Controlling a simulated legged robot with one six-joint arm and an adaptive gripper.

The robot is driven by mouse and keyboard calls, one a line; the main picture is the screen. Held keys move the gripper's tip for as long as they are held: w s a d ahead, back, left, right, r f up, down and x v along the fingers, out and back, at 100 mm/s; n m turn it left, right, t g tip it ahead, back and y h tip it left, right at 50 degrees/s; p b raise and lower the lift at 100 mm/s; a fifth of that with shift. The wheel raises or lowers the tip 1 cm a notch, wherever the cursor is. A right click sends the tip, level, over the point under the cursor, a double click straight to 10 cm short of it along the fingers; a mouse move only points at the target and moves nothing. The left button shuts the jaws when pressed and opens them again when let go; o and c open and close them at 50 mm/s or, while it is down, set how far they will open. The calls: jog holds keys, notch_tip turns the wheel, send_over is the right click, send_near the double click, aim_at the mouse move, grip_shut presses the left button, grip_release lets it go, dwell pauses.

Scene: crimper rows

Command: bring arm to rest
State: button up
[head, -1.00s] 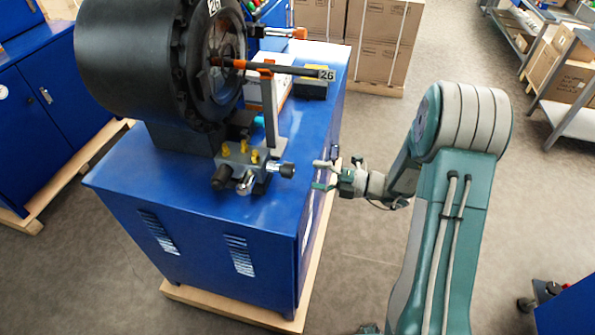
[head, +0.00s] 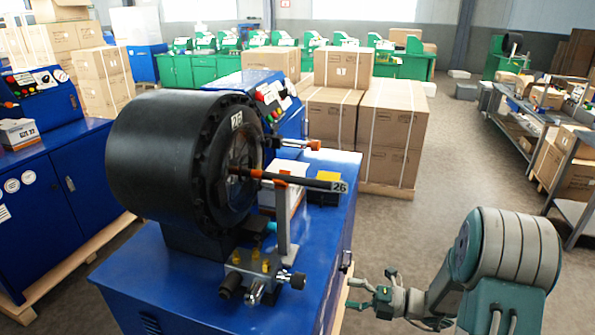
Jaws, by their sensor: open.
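My arm rises from the bottom right, with a green and grey shoulder. My gripper (head: 374,290) is at its end, pointing left, open with its fingers apart and nothing between them. It is to the right of the blue crimper cabinet (head: 325,262), near its right side; I cannot tell the exact gap. On the cabinet stands a black crimper head (head: 165,145) marked 26. A dark rod with orange parts and a 26 tag (head: 290,179) sticks out of it to the right. A valve block (head: 255,270) with yellow fittings sits in front.
Stacked cardboard boxes (head: 385,125) stand behind the cabinet. Another blue cabinet (head: 60,195) is at the left. A shelf rack (head: 535,130) with boxes lines the right. Green machines (head: 400,65) form a row at the back. Grey floor (head: 455,140) is clear between boxes and rack.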

jog(key=s+a+r+n+g+h, duration=0.35)
jog(key=s+n, duration=0.25)
jog(key=n, duration=0.4)
jog(key=s+a+r+n+g+h, duration=0.35)
jog(key=s+r+n, duration=0.2)
jog(key=n, duration=0.35)
jog(key=s+d+r+n+t+h, duration=0.3)
jog(key=s+n+h, duration=0.1)
jog(key=n, duration=0.6)
jog(key=s+d+r+n+t+h, duration=0.2)
jog(key=s+r+n+t+h, duration=0.1)
jog(key=n, duration=0.8)
jog(key=s+r+h, duration=0.1)
jog(key=s+h, duration=0.1)
jog(key=shift+s+d+h, duration=0.3)
jog(key=shift+s+d, duration=0.05)
jog(key=shift+d, duration=0.05)
